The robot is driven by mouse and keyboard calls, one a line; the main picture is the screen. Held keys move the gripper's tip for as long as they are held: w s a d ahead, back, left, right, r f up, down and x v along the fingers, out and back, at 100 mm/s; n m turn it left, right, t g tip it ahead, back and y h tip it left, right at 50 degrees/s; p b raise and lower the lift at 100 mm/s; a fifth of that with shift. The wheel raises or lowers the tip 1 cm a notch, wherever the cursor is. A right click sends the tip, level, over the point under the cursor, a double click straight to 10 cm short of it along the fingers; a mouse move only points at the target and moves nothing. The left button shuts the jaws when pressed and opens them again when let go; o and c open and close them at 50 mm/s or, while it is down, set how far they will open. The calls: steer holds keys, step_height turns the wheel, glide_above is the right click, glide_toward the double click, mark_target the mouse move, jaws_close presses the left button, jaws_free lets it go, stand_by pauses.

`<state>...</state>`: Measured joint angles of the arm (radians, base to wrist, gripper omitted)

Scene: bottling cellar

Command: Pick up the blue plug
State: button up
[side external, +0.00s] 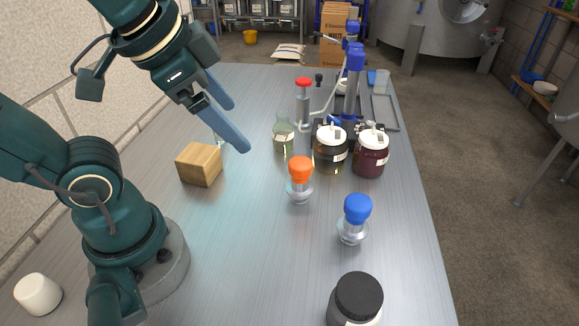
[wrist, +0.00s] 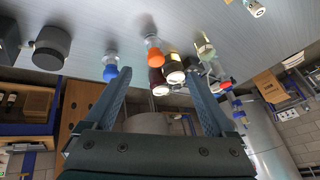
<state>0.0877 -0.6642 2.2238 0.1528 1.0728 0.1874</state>
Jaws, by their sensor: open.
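The blue plug (side external: 357,209) has a blue cap over a clear, shiny stem and rounded base. It stands upright on the metal table, right of centre in the side view. In the wrist view the blue plug (wrist: 110,72) shows beside the left finger, partly close to its edge. My gripper (side external: 238,128) is open and empty, above the table, up and left of the blue plug and well apart from it. In the wrist view my gripper (wrist: 158,73) has its two fingers spread, with jars and the orange plug seen beyond the gap.
A similar orange plug (side external: 300,172) stands up and left of the blue one. Two white-lidded jars (side external: 371,152) and a glass bottle (side external: 283,134) stand behind. A black-lidded jar (side external: 357,298) is in front. A wooden block (side external: 199,163) is at left. The table's right edge is near.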

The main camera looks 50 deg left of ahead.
steer(key=w+m+t+y, duration=0.2)
steer(key=w+m, duration=0.4)
steer(key=m, duration=0.5)
steer(key=m+t+h, duration=0.4)
steer(key=m+h, duration=0.1)
steer(key=m, duration=1.9)
glide_above(372, 202)
steer(key=s+a, duration=0.2)
steer(key=s, duration=0.1)
step_height(372, 202, down, 13)
steer(key=shift+d+r, duration=0.1)
steer(key=shift+x, duration=2.6)
steer(key=shift+d, duration=0.1)
steer(key=shift+s, duration=0.1)
jaws_close()
